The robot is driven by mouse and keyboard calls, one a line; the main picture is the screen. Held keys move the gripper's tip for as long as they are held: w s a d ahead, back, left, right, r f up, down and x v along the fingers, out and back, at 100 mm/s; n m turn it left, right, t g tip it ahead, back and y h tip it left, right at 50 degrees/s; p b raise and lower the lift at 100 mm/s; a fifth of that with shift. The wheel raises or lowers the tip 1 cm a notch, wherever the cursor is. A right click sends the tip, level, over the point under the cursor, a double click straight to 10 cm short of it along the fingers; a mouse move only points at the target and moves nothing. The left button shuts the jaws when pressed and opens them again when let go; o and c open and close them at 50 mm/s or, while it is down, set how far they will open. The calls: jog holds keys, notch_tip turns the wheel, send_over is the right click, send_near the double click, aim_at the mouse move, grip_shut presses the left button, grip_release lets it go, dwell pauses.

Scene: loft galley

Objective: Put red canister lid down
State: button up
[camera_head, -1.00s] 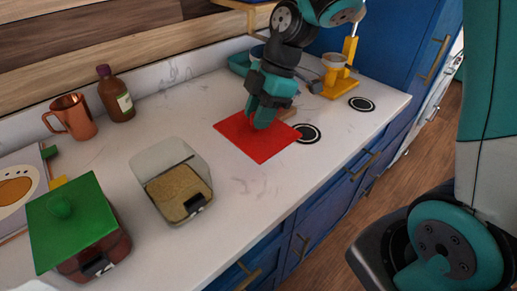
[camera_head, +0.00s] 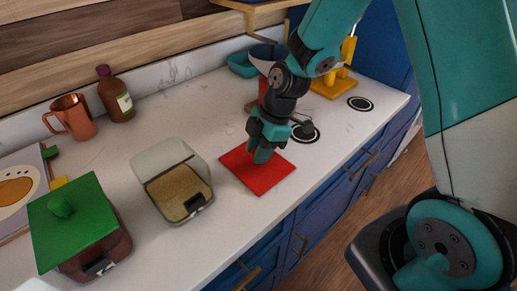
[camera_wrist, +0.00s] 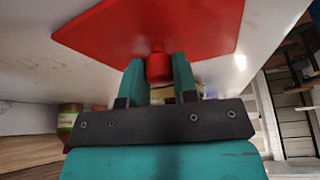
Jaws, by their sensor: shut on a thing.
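The red canister lid (camera_head: 268,180) is a flat red square with a knob, over the front-middle part of the white counter. It also shows in the wrist view (camera_wrist: 205,25), with its red knob between my fingers. My gripper (camera_head: 262,155) points down and is shut on this knob; the fingers also show in the wrist view (camera_wrist: 158,72). The plate looks roughly level and close to the counter, but I cannot tell whether it touches. My fingers hide part of the knob in the head view.
A copper mug (camera_head: 72,117) and brown bottle (camera_head: 115,95) stand behind. A yellow stand (camera_head: 335,85) is at the far right.

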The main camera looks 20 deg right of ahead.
jog(key=o, duration=0.9)
jog(key=shift+f, duration=0.1)
jog(key=b+v, duration=0.1)
jog(key=v, duration=1.1)
jog(key=s+a+r+m, duration=0.2)
jog(key=s+a+m, duration=0.1)
jog(key=s, duration=0.3)
jog(key=s+a+r+m, duration=0.2)
jog(key=s+a+m, duration=0.1)
jog(key=s, duration=0.3)
jog(key=s+a+r+m, duration=0.2)
jog(key=s+a+m, duration=0.1)
jog(key=s+m, duration=0.2)
jog(key=shift+s+a+m, duration=0.15)
jog(key=shift+s+m, duration=0.15)
jog(key=shift+s, duration=0.55)
